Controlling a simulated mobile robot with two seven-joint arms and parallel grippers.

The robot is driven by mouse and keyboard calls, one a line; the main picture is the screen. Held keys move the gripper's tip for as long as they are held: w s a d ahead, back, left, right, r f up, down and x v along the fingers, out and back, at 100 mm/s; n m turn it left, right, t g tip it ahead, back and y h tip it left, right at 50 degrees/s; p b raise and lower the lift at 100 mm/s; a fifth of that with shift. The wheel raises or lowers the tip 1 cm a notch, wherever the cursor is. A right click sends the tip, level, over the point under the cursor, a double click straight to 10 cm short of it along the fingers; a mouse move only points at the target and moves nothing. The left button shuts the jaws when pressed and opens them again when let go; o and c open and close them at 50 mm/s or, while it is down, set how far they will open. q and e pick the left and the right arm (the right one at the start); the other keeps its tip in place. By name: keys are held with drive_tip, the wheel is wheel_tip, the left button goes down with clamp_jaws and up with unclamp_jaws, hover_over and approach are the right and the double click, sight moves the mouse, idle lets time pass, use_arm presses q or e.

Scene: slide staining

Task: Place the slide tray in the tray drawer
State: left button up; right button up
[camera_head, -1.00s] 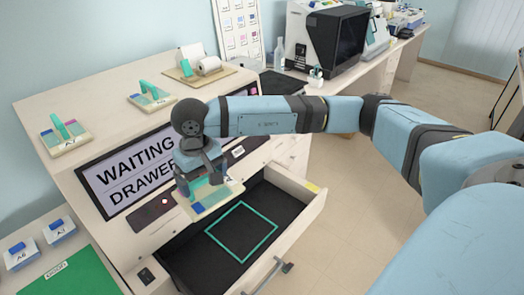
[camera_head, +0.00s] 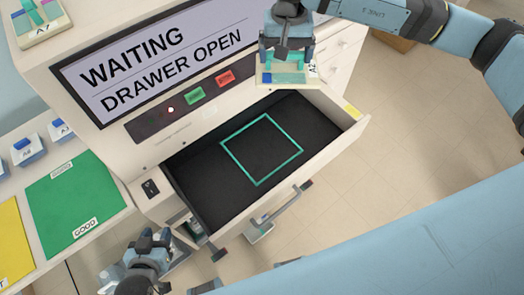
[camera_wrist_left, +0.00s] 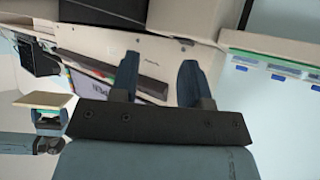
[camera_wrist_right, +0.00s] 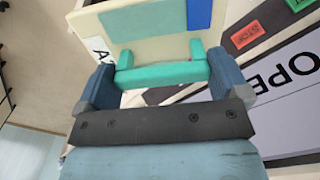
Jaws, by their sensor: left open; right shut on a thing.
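The slide tray (camera_head: 297,81) is a cream plate with blue and teal parts and a label. My right gripper (camera_head: 287,52) is shut on its teal handle. It holds the tray above the drawer's back right corner in the head view. The right wrist view shows the tray (camera_wrist_right: 125,22) between and beyond the fingers (camera_wrist_right: 160,75). The tray drawer (camera_head: 205,188) is pulled open, with a black floor and an empty teal square outline (camera_head: 245,128) on it. My left gripper (camera_head: 130,258) is open and empty at the bottom left, also in the left wrist view (camera_wrist_left: 158,80).
The cabinet screen (camera_head: 150,60) reads WAITING, DRAWER OPEN. Green (camera_head: 195,96) and red (camera_head: 225,77) buttons sit below it. The drawer's handle (camera_head: 270,207) juts out at the front. Another tray, A7 (camera_head: 38,22), stands top left. Green (camera_head: 75,195) and yellow mats lie at left.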

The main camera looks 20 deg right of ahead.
sight(275, 66)
drive_tip(key=f+m+b, duration=0.1)
drive_tip(key=f, duration=0.1)
drive_tip(key=w+a+f+m+b, duration=0.1)
drive_tip(key=f+b, duration=0.1)
drive_tip(key=f, duration=0.1)
drive_tip(key=f+m+b, duration=0.1)
drive_tip(key=f+b, duration=0.1)
drive_tip(key=shift+w+a+f, duration=0.15)
drive_tip(key=shift+w+a, duration=0.1)
drive_tip(key=shift+a, duration=0.1)
drive_tip(key=shift+w+a+f+m+b, duration=0.2)
drive_tip(key=shift+a+f+m+b, duration=0.4)
drive_tip(key=shift+f+m+b, duration=2.7)
drive_tip(key=shift+w+a+f+n+b, duration=0.2)
drive_tip(key=shift+a+f+n+b, duration=0.85)
drive_tip(key=shift+f, duration=5.35)
drive_tip(key=shift+w+a+f+m+b, duration=0.2)
drive_tip(key=shift+f+m+b, duration=1.75)
drive_tip(key=shift+f, duration=2.9)
use_arm(q)
wheel_tip(275, 66, down, 12)
drive_tip(key=w+d+h+b, duration=0.1)
drive_tip(key=d, duration=0.1)
drive_tip(key=shift+w+f+t, duration=0.2)
drive_tip(key=shift+w+t, duration=0.15)
drive_tip(key=shift+t, duration=0.05)
use_arm(e)
drive_tip(key=shift+n, duration=0.6)
